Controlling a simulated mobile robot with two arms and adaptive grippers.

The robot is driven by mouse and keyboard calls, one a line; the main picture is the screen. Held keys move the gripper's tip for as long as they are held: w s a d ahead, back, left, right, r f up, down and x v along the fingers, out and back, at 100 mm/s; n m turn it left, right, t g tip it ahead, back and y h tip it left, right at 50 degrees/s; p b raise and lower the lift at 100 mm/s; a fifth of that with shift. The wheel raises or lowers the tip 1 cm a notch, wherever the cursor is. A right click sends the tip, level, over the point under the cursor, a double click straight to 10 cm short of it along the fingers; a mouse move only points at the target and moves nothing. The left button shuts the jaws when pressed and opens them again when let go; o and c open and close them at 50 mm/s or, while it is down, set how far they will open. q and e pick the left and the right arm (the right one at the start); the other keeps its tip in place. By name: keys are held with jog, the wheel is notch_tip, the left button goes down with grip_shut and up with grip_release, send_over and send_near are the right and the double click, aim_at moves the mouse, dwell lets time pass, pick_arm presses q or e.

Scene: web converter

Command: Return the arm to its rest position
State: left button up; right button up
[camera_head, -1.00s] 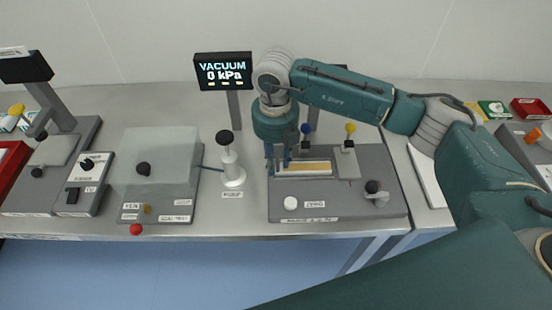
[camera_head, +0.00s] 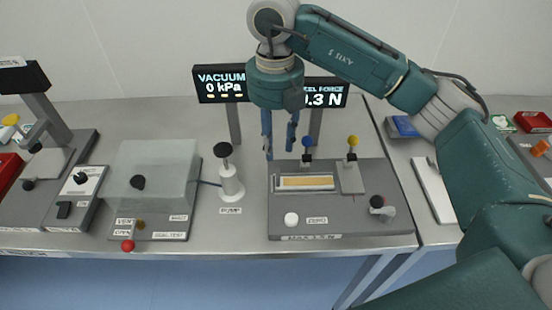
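My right arm is teal and comes in from the right. Its gripper (camera_head: 280,148) hangs pointing down above the back of the grey peel-force station (camera_head: 340,222). The two blue fingers are apart, with nothing seen between them. Below and in front of the fingers, a pale strip (camera_head: 305,182) lies in a framed slot on the station. My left arm and gripper do not show.
The vacuum display (camera_head: 221,84) reads 0 kPa; the force display (camera_head: 325,94) behind the gripper is partly covered and ends in .3 N. A white pump (camera_head: 230,180) and a clear-lidded box (camera_head: 152,170) stand left. A blue item (camera_head: 403,126) lies right.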

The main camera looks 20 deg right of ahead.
jog(key=shift+r, duration=0.5)
